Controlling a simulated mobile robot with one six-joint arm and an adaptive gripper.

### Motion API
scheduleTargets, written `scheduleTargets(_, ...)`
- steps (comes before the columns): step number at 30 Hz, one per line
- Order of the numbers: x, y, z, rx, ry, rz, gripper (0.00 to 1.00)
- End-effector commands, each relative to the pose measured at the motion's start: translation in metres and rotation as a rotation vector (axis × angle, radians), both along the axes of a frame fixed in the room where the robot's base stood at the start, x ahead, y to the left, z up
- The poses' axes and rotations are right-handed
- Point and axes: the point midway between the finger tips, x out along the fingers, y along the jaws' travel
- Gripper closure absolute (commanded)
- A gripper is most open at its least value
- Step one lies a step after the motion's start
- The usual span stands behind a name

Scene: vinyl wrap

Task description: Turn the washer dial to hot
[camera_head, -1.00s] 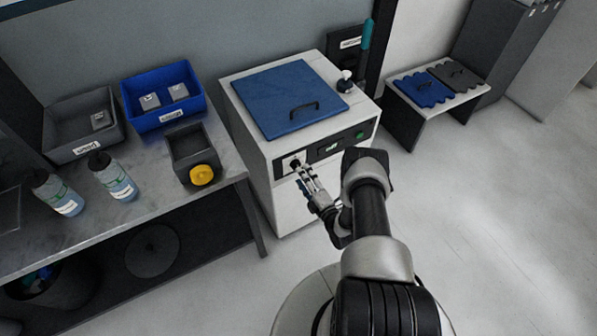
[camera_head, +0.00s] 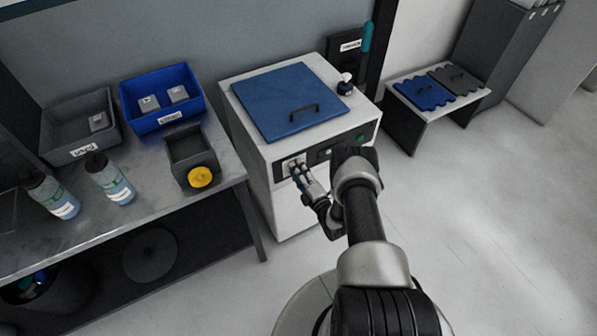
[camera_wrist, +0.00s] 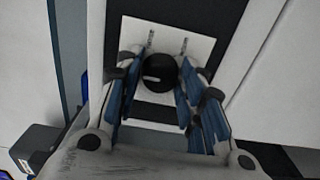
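The washer (camera_head: 262,155) is a white box with a blue lid (camera_head: 288,98) and a black front panel.
A green button (camera_head: 360,135) sits at the panel's right. A metal table (camera_head: 120,225) on the left holds a grey bin (camera_head: 80,150), a blue bin (camera_head: 163,122), bottles and a dark box with a yellow knob (camera_head: 200,177).

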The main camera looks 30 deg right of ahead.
Motion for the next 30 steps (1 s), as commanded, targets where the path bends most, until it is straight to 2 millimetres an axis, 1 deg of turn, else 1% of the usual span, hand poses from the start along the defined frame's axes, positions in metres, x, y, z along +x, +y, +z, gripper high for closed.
scheduleTargets(1, -0.0002, 0.0000, -0.0002, 0.000, 0.000, 0.000, 0.70)
scheduleTargets(9, -0.0002, 0.0001, -0.0002, 0.000, 0.000, 0.000, 0.88)
scheduleTargets(11, -0.0002, 0.0001, -0.0002, 0.000, 0.000, 0.000, 0.91)
scheduleTargets(20, -0.0003, 0.0001, -0.0002, 0.043, 0.001, 0.000, 0.91)
scheduleTargets(26, -0.0003, 0.0001, -0.0002, 0.154, 0.005, 0.000, 0.91)
scheduleTargets(30, -0.0003, 0.0001, -0.0003, 0.270, 0.009, 0.000, 0.91)
